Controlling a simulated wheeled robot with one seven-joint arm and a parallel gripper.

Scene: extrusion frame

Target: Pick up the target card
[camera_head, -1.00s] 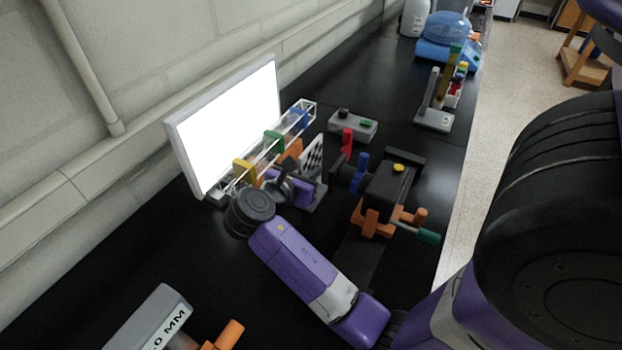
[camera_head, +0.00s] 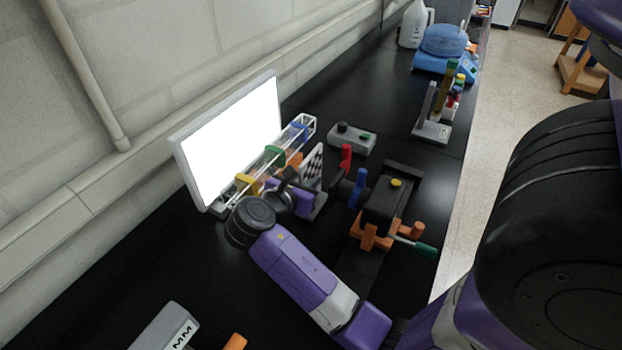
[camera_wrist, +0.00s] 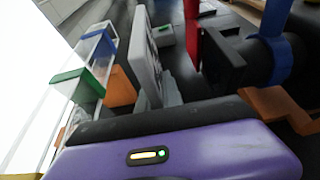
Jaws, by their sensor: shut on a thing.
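The target card (camera_head: 313,164), a pale upright plate with a black-and-white checkered face, stands just right of the rail rig in the head view. In the wrist view it shows nearly edge-on as a grey plate (camera_wrist: 146,55). My gripper (camera_head: 290,183) is at the card's lower left side, shut on it. The exact contact is hidden by my wrist and dark fingers. The card's base is partly hidden behind my gripper. It looks upright, and I cannot tell whether it is clear of its support.
A bright white panel (camera_head: 230,140) and a clear rail frame with yellow, green (camera_head: 273,156) and blue blocks stand close on the left. A dark fixture with an orange clamp (camera_head: 370,234) is close on the right. A grey button box (camera_head: 351,139) stands behind.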

